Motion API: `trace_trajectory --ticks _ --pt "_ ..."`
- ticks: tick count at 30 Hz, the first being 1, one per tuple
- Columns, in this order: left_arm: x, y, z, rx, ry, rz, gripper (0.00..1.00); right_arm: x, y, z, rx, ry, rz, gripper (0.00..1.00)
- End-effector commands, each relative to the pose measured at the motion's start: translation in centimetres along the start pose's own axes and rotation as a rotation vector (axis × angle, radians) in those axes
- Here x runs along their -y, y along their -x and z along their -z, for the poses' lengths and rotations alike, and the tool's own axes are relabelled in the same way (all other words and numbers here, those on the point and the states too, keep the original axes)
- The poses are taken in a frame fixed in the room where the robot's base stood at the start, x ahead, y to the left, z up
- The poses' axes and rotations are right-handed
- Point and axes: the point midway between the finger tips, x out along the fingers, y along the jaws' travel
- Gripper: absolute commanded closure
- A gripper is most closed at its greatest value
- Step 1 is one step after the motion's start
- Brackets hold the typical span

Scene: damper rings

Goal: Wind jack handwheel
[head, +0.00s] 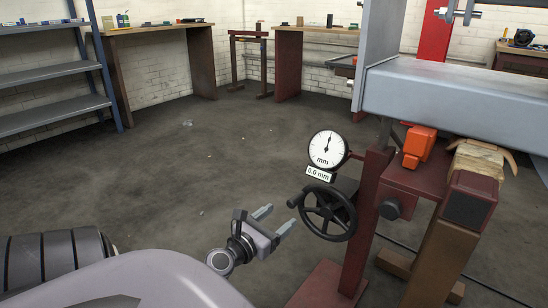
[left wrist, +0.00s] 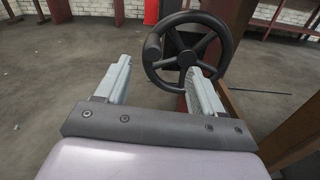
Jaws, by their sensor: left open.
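The black jack handwheel (head: 329,213) with several spokes is mounted on the dark red stand, below a round white gauge (head: 326,149) and a small readout showing 0.0 mm. A knob sticks out from the wheel's rim at its left. My left gripper (head: 274,221) is open and empty, just left of the wheel, its fingers pointing toward it. In the left wrist view the handwheel (left wrist: 187,53) is beyond the fingertips, with its knob (left wrist: 153,48) ahead, roughly between the two fingers. I see no contact. My right gripper is not in view.
A dark red stand (head: 362,222) bears the wheel. An orange block (head: 418,146) and a wooden block (head: 481,160) sit under a grey beam (head: 460,95). Blue-grey shelves (head: 50,70) and benches line the walls. The floor to the left is clear.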

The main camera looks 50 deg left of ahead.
Motion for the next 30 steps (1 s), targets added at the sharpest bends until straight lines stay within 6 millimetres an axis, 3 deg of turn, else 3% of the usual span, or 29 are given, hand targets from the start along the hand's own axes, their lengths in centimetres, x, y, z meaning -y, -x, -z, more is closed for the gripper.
trace_trajectory --ticks 1,11,30 --pt "-0.3 -0.1 0.7 0.009 0.039 -0.010 0.32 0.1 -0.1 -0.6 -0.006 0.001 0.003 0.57" --pt "-0.9 -1.7 0.3 0.021 0.103 -0.022 0.32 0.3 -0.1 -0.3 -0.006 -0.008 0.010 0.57" --pt "-1.0 -9.4 0.3 0.021 0.100 -0.021 0.32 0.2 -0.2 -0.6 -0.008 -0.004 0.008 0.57"
